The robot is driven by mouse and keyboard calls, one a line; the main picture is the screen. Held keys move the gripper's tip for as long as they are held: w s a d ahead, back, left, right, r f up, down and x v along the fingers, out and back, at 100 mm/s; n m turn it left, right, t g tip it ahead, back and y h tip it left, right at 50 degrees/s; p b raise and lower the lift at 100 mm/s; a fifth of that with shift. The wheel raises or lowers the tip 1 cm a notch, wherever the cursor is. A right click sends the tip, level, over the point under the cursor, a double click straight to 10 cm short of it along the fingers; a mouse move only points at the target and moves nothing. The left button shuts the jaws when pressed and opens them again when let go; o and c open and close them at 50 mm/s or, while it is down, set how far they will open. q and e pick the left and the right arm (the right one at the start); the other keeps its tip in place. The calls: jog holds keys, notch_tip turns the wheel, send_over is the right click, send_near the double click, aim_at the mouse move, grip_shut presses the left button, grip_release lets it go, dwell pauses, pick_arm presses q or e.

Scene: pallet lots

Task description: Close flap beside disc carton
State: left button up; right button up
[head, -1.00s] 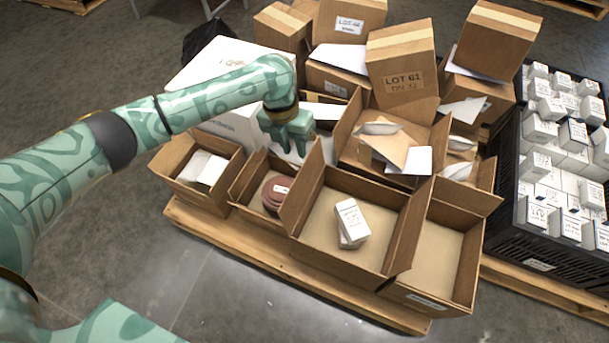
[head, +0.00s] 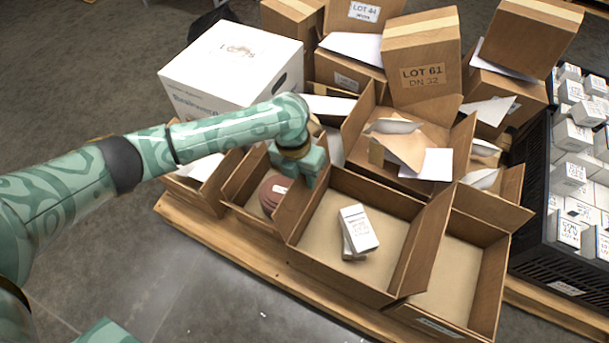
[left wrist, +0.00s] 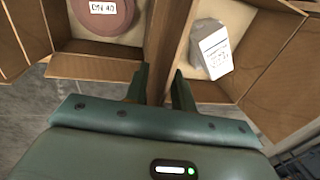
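The disc carton (head: 236,188) stands open near the front of the pallet, with reddish-brown discs (head: 270,195) inside. The discs also show at the top of the left wrist view (left wrist: 100,18). An upright cardboard flap (head: 296,208) stands between this carton and the carton with small white boxes. My left gripper (head: 303,182) is at the far end of this flap. In the left wrist view, its open fingers (left wrist: 160,92) straddle the flap's edge (left wrist: 165,45), with a small gap visible. The fingertips are hidden in the head view. My right gripper is not in view.
The neighbouring open carton (head: 340,275) holds white boxes (head: 358,231). An empty open carton (head: 460,285) stands to its right. A large white box (head: 235,70) and taller cartons (head: 420,55) stand behind. A black crate (head: 535,255) of white boxes is at the right.

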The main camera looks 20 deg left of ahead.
pick_arm(q)
grip_shut()
dwell(1.4)
